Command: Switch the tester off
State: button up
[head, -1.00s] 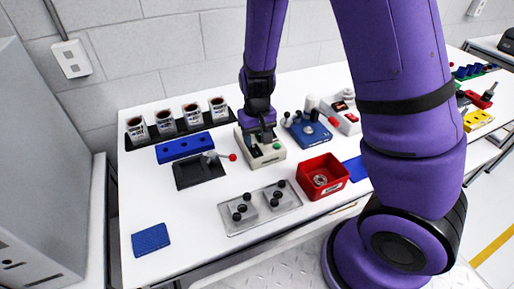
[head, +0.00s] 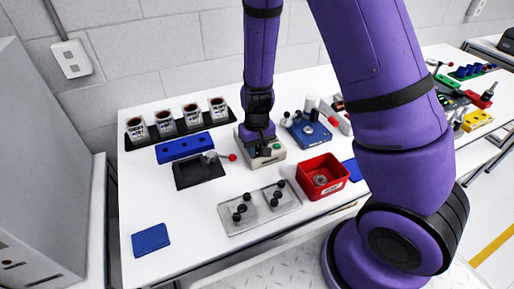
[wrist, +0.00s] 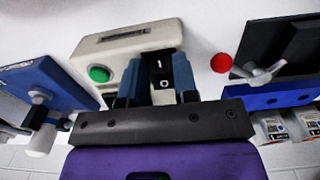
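The tester is a beige box (head: 270,159) near the middle of the table. In the wrist view the tester (wrist: 118,48) shows a slot, a round green button (wrist: 99,73) and a black rocker switch (wrist: 161,72) marked I and O. My gripper (head: 262,151) is over the tester's top, pointing down. In the wrist view my gripper (wrist: 157,60) has its two blue fingers apart, with the switch showing between them and nothing held. I cannot tell whether a finger touches the switch, or which side of it is pressed.
A blue device (head: 307,132) stands right of the tester, and a black fixture (head: 197,171) with a red-knobbed lever stands left. A red bin (head: 323,179) and a grey plate with black knobs (head: 240,214) are in front. The table's front left is mostly clear.

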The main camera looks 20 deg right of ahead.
jog(key=shift+w+r+g, duration=0.1)
jog(key=shift+w+g, duration=0.15)
jog(key=shift+g, duration=1.25)
jog(key=o, duration=0.9)
jog(key=shift+r, duration=0.1)
jog(key=v, duration=1)
jog(key=shift+w+r, duration=0.1)
jog(key=shift+r, duration=0.2)
